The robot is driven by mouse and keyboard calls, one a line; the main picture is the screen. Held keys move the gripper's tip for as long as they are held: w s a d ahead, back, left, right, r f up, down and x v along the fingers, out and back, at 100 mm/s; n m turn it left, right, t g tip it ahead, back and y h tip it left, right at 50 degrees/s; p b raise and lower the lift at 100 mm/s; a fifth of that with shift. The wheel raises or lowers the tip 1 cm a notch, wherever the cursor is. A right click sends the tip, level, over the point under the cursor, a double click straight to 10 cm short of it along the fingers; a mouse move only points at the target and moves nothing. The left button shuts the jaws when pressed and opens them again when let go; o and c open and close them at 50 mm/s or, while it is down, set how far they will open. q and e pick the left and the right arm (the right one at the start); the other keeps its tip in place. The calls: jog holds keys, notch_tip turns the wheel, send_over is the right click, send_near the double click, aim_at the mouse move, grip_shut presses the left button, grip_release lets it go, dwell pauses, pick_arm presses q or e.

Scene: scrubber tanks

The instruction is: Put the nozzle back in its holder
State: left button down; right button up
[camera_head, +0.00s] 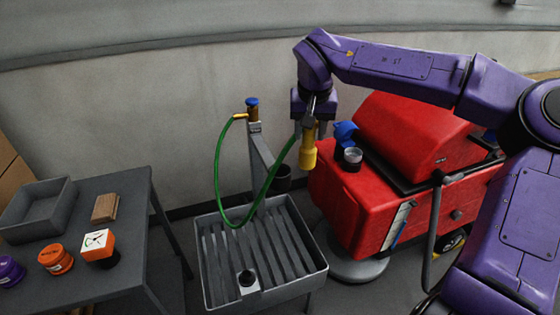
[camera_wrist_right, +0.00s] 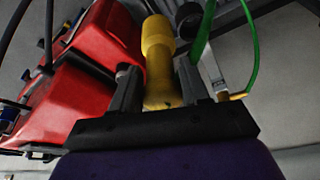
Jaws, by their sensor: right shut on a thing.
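My right gripper (camera_head: 309,128) is shut on the yellow nozzle (camera_head: 308,157), which hangs roughly upright with the green hose (camera_head: 217,180) running from it. In the right wrist view the nozzle (camera_wrist_right: 158,48) sits between the two fingers (camera_wrist_right: 160,88). In the right wrist view a dark round opening (camera_wrist_right: 188,16), likely this holder, lies just right of the nozzle's far end. The nozzle is apart from the holder. My left gripper is out of view.
The red scrubber (camera_head: 345,205) stands close right of the nozzle, with a blue cap (camera_head: 346,132) and filler neck (camera_head: 352,158). A brass tap (camera_head: 252,110) tops the post above a grey basin (camera_head: 207,268). A dark table (camera_head: 135,200) stands left.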

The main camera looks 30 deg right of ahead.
jog(key=w+a+f+p, duration=0.2)
jog(key=w+f+p, duration=0.1)
jog(key=w+f, duration=0.6)
jog(key=shift+p+x, duration=0.35)
jog(key=shift+x, duration=0.75)
jog(key=shift+a+f, duration=0.15)
jog(key=shift+a, duration=0.15)
jog(key=o, duration=1.2)
jog(key=shift+w, duration=0.1)
jog(key=b+v, duration=0.1)
jog(key=v, duration=1.1)
